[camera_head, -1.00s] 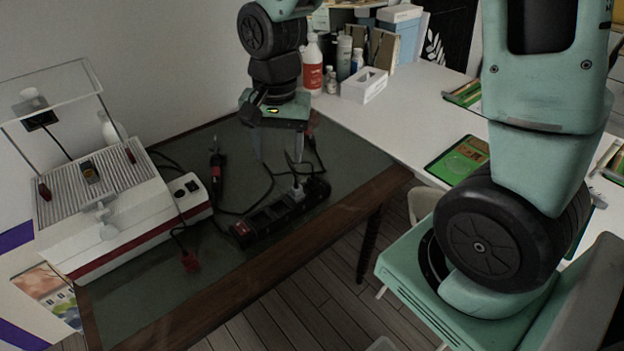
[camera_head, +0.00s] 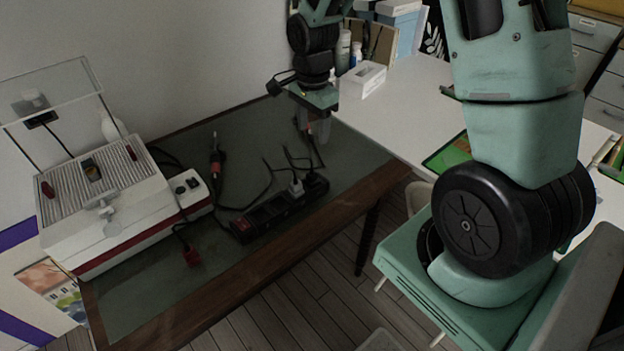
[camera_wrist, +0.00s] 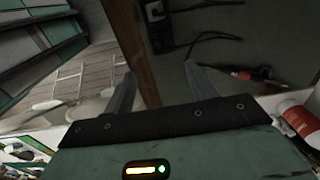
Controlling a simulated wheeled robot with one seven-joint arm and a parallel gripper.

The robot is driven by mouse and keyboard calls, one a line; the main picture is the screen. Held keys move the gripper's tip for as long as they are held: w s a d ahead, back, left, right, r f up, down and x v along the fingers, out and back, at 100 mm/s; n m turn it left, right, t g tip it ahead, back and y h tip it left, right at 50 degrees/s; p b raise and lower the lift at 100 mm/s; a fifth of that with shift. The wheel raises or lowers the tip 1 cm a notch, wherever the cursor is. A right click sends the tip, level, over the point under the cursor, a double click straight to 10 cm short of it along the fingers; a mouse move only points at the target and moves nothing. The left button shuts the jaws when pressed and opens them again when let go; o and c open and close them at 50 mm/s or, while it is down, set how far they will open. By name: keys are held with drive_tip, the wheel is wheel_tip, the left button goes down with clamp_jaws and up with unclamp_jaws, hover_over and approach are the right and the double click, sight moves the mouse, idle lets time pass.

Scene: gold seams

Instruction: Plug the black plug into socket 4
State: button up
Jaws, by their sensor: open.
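A black power strip (camera_head: 270,214) lies on the dark green mat of the table, running diagonally. A white plug (camera_head: 296,187) sits in it near its right end. Dark cords lie behind it; I cannot single out the black plug with certainty among the dark shapes there. Socket numbers are too small to read. My gripper (camera_head: 319,132) hangs open and empty above the table's back right part, behind and above the strip. In the wrist view, the strip's end (camera_wrist: 161,38) shows at the top, beyond my open fingers (camera_wrist: 160,72).
A white and red machine (camera_head: 115,205) with a clear raised cover stands left. A red plug (camera_head: 192,256) lies by it. A red-handled tool (camera_head: 215,162) lies on the mat. A white table (camera_head: 405,105) with a tissue box (camera_head: 362,80) adjoins at right.

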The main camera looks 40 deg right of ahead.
hover_over(312, 172)
drive_tip(key=f, duration=0.6)
drive_tip(key=f+p, duration=0.1)
drive_tip(key=f, duration=0.3)
drive_tip(key=shift+s+a, duration=0.2)
drive_tip(key=shift+s, duration=0.1)
drive_tip(key=shift+f, duration=0.15)
drive_tip(key=shift+w+d+f+p, duration=0.15)
drive_tip(key=shift+f+p, duration=0.15)
drive_tip(key=shift+f, duration=1)
drive_tip(key=shift+w+f+p, duration=0.1)
drive_tip(key=shift+f+p, duration=0.15)
drive_tip(key=shift+f, duration=1.05)
drive_tip(key=c, duration=1.1)
drive_tip(key=shift+r, duration=0.1)
